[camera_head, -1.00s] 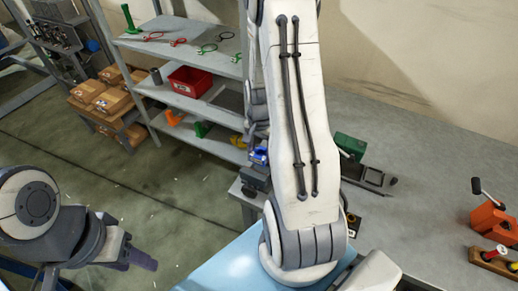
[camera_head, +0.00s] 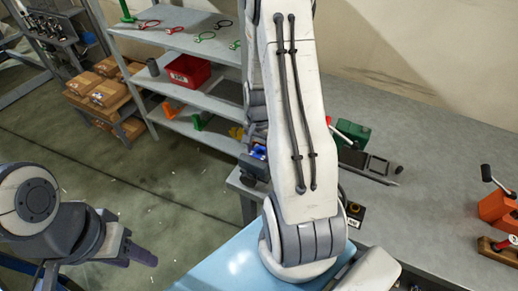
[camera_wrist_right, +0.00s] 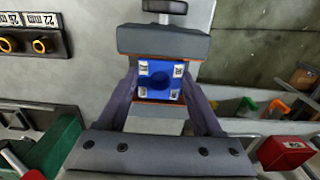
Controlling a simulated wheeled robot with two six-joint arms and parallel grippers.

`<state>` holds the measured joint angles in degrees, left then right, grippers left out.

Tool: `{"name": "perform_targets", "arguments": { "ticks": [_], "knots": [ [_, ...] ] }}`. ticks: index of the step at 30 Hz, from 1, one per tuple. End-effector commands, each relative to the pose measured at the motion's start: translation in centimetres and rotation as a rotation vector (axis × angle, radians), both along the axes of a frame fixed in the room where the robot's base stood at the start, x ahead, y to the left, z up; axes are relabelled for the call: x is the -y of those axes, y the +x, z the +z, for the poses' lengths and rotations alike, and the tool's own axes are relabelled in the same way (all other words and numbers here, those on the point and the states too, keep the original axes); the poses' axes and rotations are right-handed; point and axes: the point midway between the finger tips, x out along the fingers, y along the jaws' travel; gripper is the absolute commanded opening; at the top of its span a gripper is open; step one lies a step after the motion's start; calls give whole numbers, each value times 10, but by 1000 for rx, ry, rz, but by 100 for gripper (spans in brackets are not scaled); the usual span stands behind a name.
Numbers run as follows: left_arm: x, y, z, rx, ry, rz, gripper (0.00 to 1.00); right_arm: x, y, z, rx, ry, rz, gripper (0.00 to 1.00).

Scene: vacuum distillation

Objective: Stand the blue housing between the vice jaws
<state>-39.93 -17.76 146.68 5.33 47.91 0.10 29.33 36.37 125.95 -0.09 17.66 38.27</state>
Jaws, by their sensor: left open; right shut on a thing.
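The blue housing (camera_wrist_right: 160,81) is held between the two fingers of my right gripper (camera_wrist_right: 162,100) in the right wrist view. It lies between the grey upper vice jaw (camera_wrist_right: 163,42) and the paler lower jaw (camera_wrist_right: 155,126), both edged in orange. How deep it sits, and whether it touches the jaws, I cannot tell. In the head view a bit of the blue housing (camera_head: 258,152) shows beside my right arm, which hides most of the vice. My left gripper (camera_head: 143,256) is open and empty over the floor at lower left.
A shelf rack (camera_head: 172,41) with a red bin (camera_head: 187,71) stands at the back left, near cardboard boxes (camera_head: 108,92). The grey bench (camera_head: 430,160) holds a green item (camera_head: 352,133) and an orange tool (camera_head: 496,206).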

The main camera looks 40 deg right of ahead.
Motion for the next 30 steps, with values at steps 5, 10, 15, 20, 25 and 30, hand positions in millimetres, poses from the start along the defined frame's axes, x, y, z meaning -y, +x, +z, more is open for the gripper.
{"name": "perform_targets", "arguments": {
  "ticks": [5, 10, 15, 20, 25, 30],
  "knots": [
    [0, 0, 0, 0, 0, 0, 50, 0, 0, 1, 0, -1, 0, 0],
    [0, 0, 0, 0, 0, 0, 50, 0, 0, 0, 0, 0, 0, 0],
    [0, 0, -2, 0, 0, 0, 50, 0, 0, -2, 0, 0, 0, 0],
    [0, 0, -3, 0, 0, 0, 50, 0, 0, -4, 0, 0, 0, 0],
    [0, 0, -5, 0, 0, 0, 50, 0, 0, -6, 0, 0, 0, 0],
    [0, 0, -6, 0, 0, 0, 50, 0, 0, -8, 0, 0, 0, 0]
  ]
}}
